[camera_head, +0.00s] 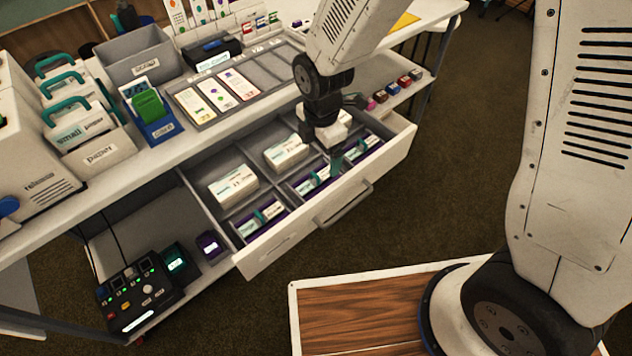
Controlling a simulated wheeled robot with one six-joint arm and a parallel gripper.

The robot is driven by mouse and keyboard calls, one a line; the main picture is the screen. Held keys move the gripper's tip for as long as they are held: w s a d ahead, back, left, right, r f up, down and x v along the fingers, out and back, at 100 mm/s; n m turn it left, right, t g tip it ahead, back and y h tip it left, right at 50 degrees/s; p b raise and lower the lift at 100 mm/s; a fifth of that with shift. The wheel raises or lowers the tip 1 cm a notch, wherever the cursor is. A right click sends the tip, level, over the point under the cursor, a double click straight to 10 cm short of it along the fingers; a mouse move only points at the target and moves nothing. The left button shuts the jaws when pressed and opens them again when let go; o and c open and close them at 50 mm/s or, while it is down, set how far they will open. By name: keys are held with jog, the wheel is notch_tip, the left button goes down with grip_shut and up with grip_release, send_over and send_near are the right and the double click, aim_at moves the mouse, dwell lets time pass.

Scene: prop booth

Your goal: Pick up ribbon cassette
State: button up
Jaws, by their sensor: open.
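The open drawer (285,238) has several compartments. Along its front row lie small pale, labelled pieces with teal parts in purple-edged slots, which look like ribbon cassettes: one group at the left (250,226), one in the middle (306,186) and one at the right (371,141). My gripper (338,150) points down over the drawer, above the front row between the middle and right groups. It is open. My wrist hides part of the compartments behind it, and I cannot tell whether the fingers touch a cassette.
Stacks of white cards (233,186) lie in the drawer's back row. The counter above holds a card tray (203,118), a grey bin (133,60) and teal-handled boxes (72,122). A black control box (137,294) stands on the lower shelf. Carpet (450,180) right of the drawer is clear.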

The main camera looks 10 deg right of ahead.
aim_at(316, 175)
jog(key=shift+s+a+f+n, duration=0.15)
jog(key=shift+a+f+n, duration=0.15)
jog(key=shift+f, duration=0.3)
jog(key=shift+s+a+f+n, duration=0.1)
jog(key=shift+a+f+n, duration=0.15)
jog(key=shift+f, duration=0.3)
jog(key=f, duration=0.8)
jog(key=shift+w+d, duration=0.1)
jog(key=shift+w, duration=0.1)
jog(key=shift+r, duration=0.1)
jog(key=c, duration=0.9)
